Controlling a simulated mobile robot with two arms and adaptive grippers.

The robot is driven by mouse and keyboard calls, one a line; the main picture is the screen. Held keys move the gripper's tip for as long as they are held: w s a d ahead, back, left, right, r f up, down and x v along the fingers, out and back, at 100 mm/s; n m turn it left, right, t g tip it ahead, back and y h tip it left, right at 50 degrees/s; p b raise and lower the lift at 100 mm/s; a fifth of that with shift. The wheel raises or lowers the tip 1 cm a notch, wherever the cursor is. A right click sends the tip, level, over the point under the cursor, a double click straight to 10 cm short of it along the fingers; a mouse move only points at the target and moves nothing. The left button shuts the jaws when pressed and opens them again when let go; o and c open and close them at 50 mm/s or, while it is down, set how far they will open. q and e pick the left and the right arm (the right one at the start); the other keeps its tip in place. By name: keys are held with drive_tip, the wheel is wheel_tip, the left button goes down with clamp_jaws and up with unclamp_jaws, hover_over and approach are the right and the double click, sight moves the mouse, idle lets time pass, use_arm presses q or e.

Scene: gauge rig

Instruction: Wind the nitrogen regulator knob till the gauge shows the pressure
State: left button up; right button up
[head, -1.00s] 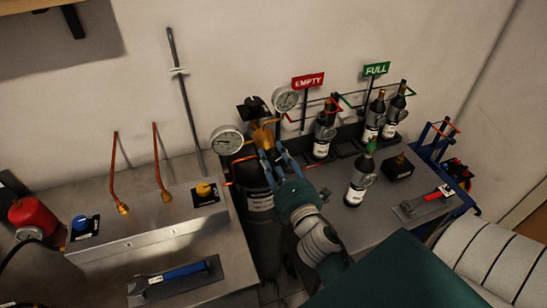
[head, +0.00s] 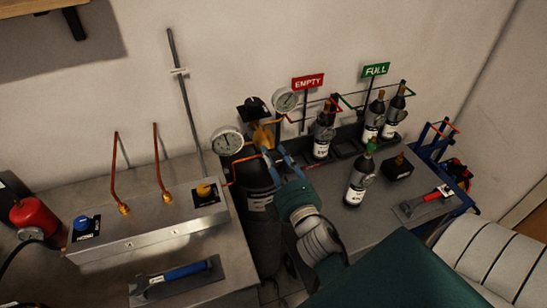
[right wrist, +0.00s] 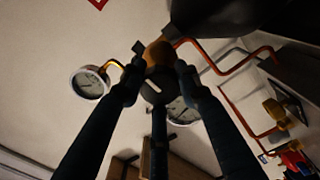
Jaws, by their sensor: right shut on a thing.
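The nitrogen regulator's brass body (head: 263,134) sits on top of a dark gas cylinder (head: 261,203) by the wall. A white round gauge (head: 227,141) is at its left and another gauge (head: 285,100) at its upper right; I cannot read their needles surely. My right gripper (head: 268,151) reaches up to the regulator's front. In the right wrist view, its fingers close on the dark round knob (right wrist: 153,92), which has a pale mark on its face. Both gauges also show there, one at the left (right wrist: 90,83) and one partly behind the fingers. My left gripper is not visible.
At left, a steel bench (head: 215,283) holds a blue-handled tool (head: 178,272), copper pipes and a red cylinder (head: 33,217). At right, a dark bench holds several bottles, a black box (head: 398,168) and a red-handled tool (head: 430,201). EMPTY and FULL signs stand behind.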

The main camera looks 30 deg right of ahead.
drive_tip(key=shift+d, duration=0.1)
drive_tip(key=o, duration=1.2)
